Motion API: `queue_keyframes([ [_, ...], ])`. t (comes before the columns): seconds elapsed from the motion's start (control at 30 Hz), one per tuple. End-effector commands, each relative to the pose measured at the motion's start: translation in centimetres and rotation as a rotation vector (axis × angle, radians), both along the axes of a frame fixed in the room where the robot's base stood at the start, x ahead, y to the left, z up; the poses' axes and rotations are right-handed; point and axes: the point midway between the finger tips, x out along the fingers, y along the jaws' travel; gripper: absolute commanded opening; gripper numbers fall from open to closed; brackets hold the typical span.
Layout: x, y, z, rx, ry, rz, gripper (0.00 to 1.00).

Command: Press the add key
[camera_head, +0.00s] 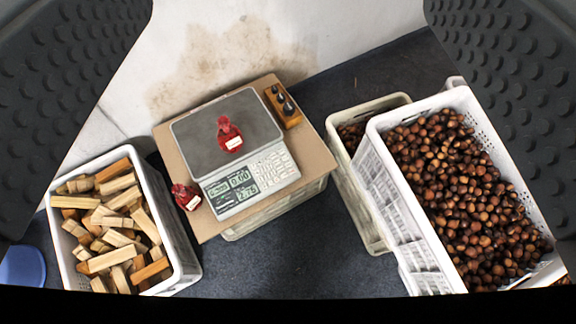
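A digital scale (184,131) stands on a brown board, with a dark weighing plate, a lit green display (232,188) and a white keypad (270,170) at its front right. The key labels are too small to read, so I cannot tell which is the add key. A red net bag (229,134) with a white label sits on the plate. My gripper (288,70) is open; its two dark ridged fingers fill the upper left and upper right, well apart, with nothing between them. The scale lies farther off, beyond the fingers.
A second red bag (186,196) lies on the board left of the scale. A wooden block with dark weights (283,105) stands at its right. A crate of wood pieces (178,245) is at left; a crate of chestnuts (375,150) and another crate (372,240) are at right. Dark floor lies between.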

Motion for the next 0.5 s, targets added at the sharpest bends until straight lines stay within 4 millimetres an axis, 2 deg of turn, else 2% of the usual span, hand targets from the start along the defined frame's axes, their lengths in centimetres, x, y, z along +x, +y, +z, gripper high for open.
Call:
queue_keyframes([
  [0.03, 0.0, 0.0, 0.0, 0.0, 0.0, 0.0, 0.58],
  [0.23, 0.0, 0.0, 0.0, 0.0, 0.0, 0.0, 0.03],
  [0.27, 0.0, 0.0, 0.0, 0.0, 0.0, 0.0, 0.0],
  [0.5, 0.0, 0.0, 0.0, 0.0, 0.0, 0.0, 0.0],
])
